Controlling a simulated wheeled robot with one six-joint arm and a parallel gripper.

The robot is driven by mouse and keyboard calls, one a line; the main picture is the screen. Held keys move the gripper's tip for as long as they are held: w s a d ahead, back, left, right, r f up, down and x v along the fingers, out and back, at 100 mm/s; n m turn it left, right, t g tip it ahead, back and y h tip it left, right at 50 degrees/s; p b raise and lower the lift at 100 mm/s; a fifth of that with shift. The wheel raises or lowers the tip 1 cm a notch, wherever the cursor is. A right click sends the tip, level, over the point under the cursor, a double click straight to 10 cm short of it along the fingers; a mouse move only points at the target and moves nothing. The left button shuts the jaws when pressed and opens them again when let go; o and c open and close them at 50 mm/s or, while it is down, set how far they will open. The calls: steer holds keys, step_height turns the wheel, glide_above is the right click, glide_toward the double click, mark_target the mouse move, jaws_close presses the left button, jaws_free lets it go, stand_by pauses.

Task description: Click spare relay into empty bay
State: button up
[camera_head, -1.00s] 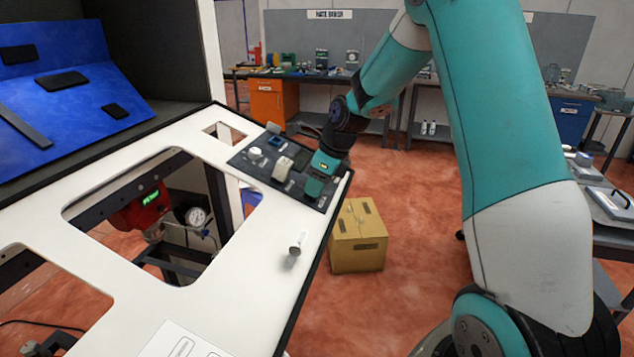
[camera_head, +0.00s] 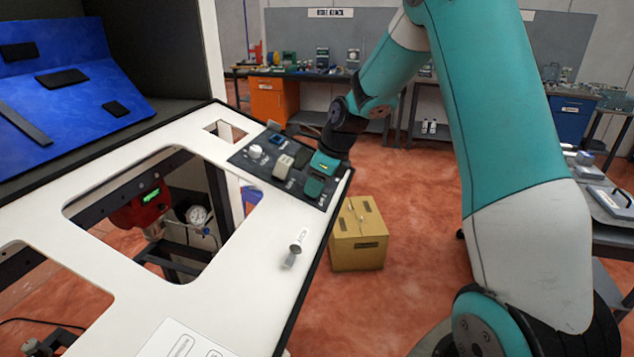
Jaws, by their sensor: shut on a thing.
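My gripper (camera_head: 325,166) is at the right end of a dark control panel (camera_head: 240,163) set into the white worktop. Its teal end with a small yellow mark points down at the panel. It is shut on the spare relay, which is small and mostly hidden by the gripper. A dark green block (camera_head: 314,187) shows just below the gripper on the panel. I cannot tell whether they touch. The empty bay cannot be made out clearly from here. A beige block (camera_head: 283,166) and a white knob (camera_head: 255,152) sit left of the gripper.
The white worktop (camera_head: 262,290) has large cut-outs and carries a small grey knob (camera_head: 291,256) near its right edge. A blue angled board (camera_head: 75,75) stands at the left. A yellow box (camera_head: 358,252) is on the floor to the right. A workbench stands behind.

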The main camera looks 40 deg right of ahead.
steer(key=o, duration=1.6)
steer(key=shift+r, duration=0.1)
steer(key=shift+p+v, duration=2.6)
steer(key=shift+v, duration=0.4)
steer(key=shift+a, duration=0.1)
